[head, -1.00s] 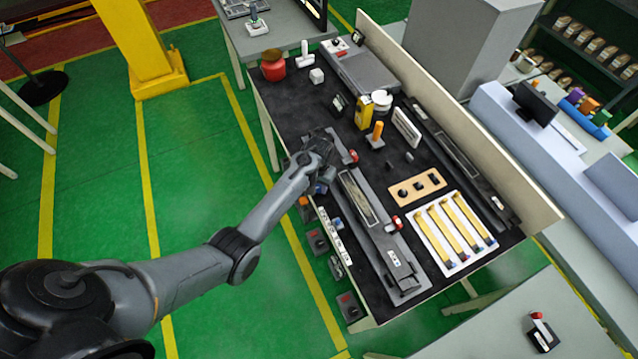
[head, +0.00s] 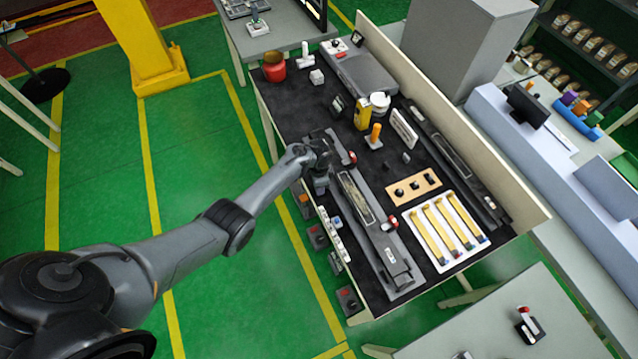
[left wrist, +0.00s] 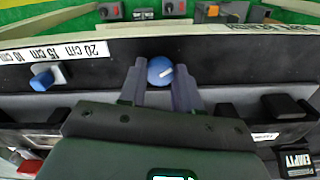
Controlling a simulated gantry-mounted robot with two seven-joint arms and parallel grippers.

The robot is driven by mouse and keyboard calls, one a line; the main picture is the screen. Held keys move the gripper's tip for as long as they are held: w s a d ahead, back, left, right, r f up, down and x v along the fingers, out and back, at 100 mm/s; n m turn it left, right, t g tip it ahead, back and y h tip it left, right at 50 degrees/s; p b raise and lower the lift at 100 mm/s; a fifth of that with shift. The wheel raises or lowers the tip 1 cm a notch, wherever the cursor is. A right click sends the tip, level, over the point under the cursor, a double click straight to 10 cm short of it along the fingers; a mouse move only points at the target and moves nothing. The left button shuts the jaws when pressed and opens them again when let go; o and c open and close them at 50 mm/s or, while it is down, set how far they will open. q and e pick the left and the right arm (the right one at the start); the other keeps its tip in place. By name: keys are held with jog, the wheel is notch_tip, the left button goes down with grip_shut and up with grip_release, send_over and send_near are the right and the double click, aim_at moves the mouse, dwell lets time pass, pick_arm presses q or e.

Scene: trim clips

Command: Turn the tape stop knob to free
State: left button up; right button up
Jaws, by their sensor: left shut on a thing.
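A round blue knob (left wrist: 160,71) with a slanted white mark sits on the dark front face of the bench fixture in the left wrist view. My left gripper (left wrist: 160,88) is shut on it, one finger on each side. In the head view my left gripper (head: 320,187) is at the bench's near left edge, and the hand hides that knob. A second blue knob (left wrist: 42,79) with a pale base stands to the left in the wrist view, beside the white strip (left wrist: 55,50) marked 20, 15 and 10 cm. I cannot read a "free" label. My right gripper is not in view.
The long grey fixture (head: 376,232) lies along the bench's near side, with a red knob (head: 352,158) by it. A white tray of yellow strips (head: 437,262), a wooden block (head: 411,189) and an orange-handled tool (head: 375,131) lie beyond.

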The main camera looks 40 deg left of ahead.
pick_arm(q)
jog(key=m, duration=0.2)
jog(key=shift+a+m, duration=0.1)
jog(key=shift+m, duration=0.3)
jog(key=m, duration=0.3)
jog(key=shift+m, duration=0.3)
jog(key=m+b, duration=0.1)
jog(key=m, duration=0.2)
jog(key=shift+m, duration=0.3)
jog(key=m+b, duration=0.1)
jog(key=m, duration=0.1)
jog(key=shift+f+m+b, duration=0.1)
jog(key=shift+m+b, duration=0.25)
jog(key=shift+m, duration=0.05)
jog(key=m+b, duration=0.3)
jog(key=m, duration=0.2)
jog(key=m+b, duration=0.3)
jog(key=m, duration=0.1)
jog(key=shift+m, duration=0.3)
jog(key=shift+m+b, duration=0.9)
jog(key=shift+b, duration=0.1)
